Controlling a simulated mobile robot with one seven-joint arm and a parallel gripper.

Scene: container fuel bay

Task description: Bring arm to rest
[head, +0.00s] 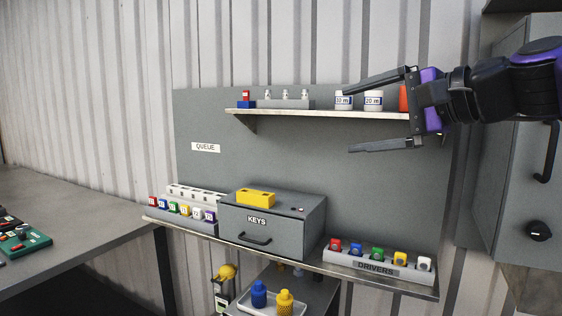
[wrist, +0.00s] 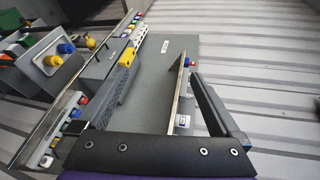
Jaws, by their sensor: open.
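My gripper (head: 385,114) reaches in from the upper right in the head view, in front of the upper shelf (head: 318,113). Its two dark fingers point left, spread wide apart, with nothing held between them. In the wrist view the open fingers (wrist: 160,95) stand on either side of the grey back panel (wrist: 162,75) and the shelf edge. One finger passes in front of the white containers (head: 373,98) on the shelf in the head view. Whether it touches the shelf cannot be told.
The KEYS box (head: 270,226) with a yellow block (head: 256,198) stands on the lower shelf, beside the DRIVERS rack (head: 377,267). A grey cabinet (head: 510,150) is close at the right. A bench (head: 75,230) lies left. The panel's middle is clear.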

